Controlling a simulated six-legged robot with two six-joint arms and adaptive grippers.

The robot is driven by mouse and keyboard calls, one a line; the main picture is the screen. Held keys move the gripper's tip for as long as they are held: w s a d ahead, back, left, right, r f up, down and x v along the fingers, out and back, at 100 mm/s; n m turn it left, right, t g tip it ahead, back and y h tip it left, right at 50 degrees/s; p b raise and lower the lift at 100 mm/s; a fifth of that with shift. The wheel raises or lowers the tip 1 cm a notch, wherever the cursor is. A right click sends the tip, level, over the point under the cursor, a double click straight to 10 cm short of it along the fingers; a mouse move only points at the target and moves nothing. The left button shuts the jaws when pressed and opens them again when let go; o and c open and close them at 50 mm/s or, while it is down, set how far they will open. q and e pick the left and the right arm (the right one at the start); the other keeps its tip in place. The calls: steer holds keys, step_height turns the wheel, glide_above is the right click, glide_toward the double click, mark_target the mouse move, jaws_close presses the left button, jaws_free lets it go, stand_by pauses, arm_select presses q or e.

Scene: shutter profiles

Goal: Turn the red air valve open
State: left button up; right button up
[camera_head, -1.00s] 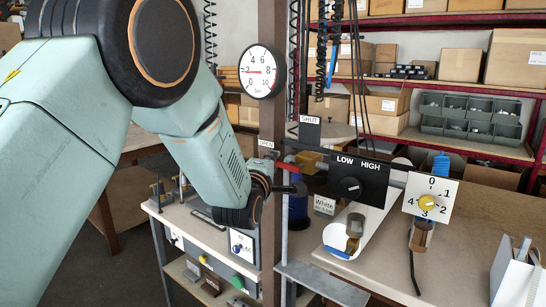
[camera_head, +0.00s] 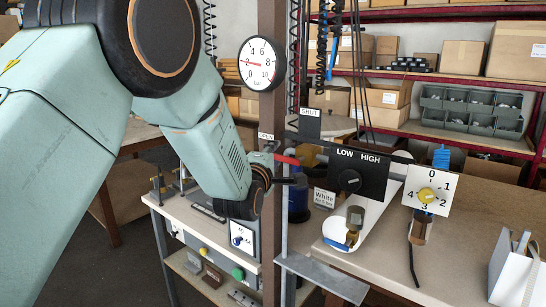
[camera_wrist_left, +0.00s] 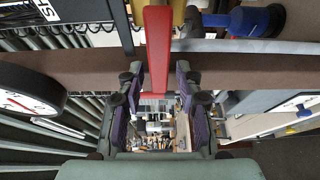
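In the left wrist view, the red handle (camera_wrist_left: 158,40) runs down between the two fingers of my left gripper (camera_wrist_left: 157,72), with a gap on each side. The gripper is open. I cannot tell how deep the handle sits between the fingers. My right gripper is out of view.
The brown post (camera_head: 271,215) stands beside the gripper, with a round gauge (camera_head: 262,64) above. A black LOW/HIGH panel (camera_head: 358,174) and a white dial plate with yellow knob (camera_head: 429,191) are to the right. A bench (camera_head: 450,250) fills the lower right.

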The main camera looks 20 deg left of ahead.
arm_select(q)
steer(key=shift+s, duration=0.2)
steer(key=s, duration=1.1)
steer(key=shift+s+d, duration=0.25)
steer(key=shift+s, duration=0.15)
